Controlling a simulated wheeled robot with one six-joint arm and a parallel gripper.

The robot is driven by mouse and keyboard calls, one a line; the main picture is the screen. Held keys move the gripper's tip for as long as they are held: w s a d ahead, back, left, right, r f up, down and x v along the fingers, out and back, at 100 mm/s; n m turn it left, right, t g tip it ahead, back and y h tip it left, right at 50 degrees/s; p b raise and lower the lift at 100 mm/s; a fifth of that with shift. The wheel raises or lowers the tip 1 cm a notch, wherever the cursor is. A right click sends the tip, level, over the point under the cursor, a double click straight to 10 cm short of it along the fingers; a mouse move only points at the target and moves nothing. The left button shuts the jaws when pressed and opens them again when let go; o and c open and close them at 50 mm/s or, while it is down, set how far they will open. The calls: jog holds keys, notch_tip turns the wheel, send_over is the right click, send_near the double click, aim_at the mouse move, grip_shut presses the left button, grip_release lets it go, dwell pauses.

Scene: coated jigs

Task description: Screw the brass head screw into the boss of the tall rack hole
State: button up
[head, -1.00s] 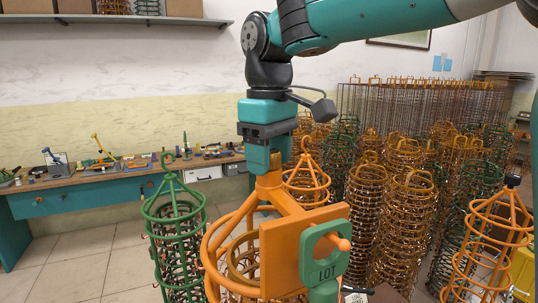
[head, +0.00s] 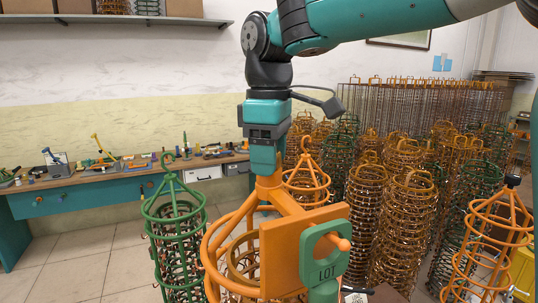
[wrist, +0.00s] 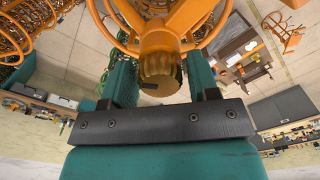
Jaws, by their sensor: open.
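In the head view the large orange rack (head: 216,258) stands in front of me, with slanted struts rising to a central top hub (head: 268,182). My gripper (head: 267,170) points straight down over that hub. In the wrist view a ribbed, brass-orange head (wrist: 158,66) with a flat olive-brown end face lies between the two teal fingers of my gripper (wrist: 160,72). It looks like the brass screw head. The jaws are open, with a gap showing on the right. How deep the screw sits in the boss is hidden.
An orange plate with a green LOT tag (head: 325,255) on a peg hangs at the rack's near side. A green rack (head: 173,230) stands left, another orange rack (head: 490,245) right. Many wire racks (head: 400,200) crowd behind. A tool bench (head: 110,190) lines the wall.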

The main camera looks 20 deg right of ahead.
jog(key=shift+n, duration=0.9)
jog(key=shift+n, duration=0.9)
jog(key=shift+n, duration=0.8)
jog(key=c, duration=0.5)
jog(key=shift+m, duration=0.9)
